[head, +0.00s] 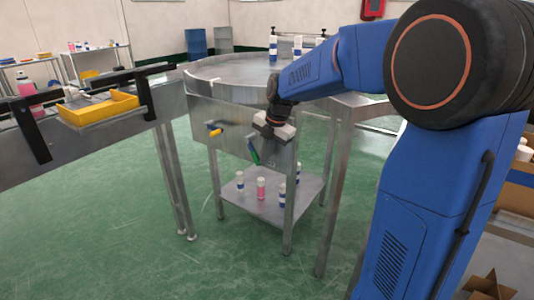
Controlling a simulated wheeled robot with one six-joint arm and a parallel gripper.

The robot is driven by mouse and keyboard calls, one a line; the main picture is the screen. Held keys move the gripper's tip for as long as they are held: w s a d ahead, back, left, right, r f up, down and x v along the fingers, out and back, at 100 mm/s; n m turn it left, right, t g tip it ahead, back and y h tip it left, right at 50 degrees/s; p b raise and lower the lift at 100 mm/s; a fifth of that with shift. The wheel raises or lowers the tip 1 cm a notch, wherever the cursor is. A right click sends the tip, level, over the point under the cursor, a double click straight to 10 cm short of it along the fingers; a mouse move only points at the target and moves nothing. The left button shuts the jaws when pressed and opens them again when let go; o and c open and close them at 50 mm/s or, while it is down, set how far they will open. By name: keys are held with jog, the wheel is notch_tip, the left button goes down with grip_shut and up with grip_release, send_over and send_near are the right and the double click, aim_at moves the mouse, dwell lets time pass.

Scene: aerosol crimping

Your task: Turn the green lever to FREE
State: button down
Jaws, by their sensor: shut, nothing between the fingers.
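The green lever (255,153) hangs on the front panel of the round steel table, near its right side. It points down and slightly to the left. My gripper (259,141) is at the lever's upper end, shut, with nothing visible between the fingers. I cannot tell whether it touches the lever. A yellow lever (214,130) sits on the same panel to the left. Any FREE marking is too small to read.
The round steel table (225,70) carries several cans (273,48) at the back. Its lower shelf (250,205) holds several small cans. A conveyor on the left bears a yellow tray (98,109). The green floor is open in front.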

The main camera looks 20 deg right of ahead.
jog(key=shift+w+a+f, duration=0.4)
jog(key=shift+w+f, duration=0.1)
jog(key=shift+f, duration=0.3)
dwell(0.4)
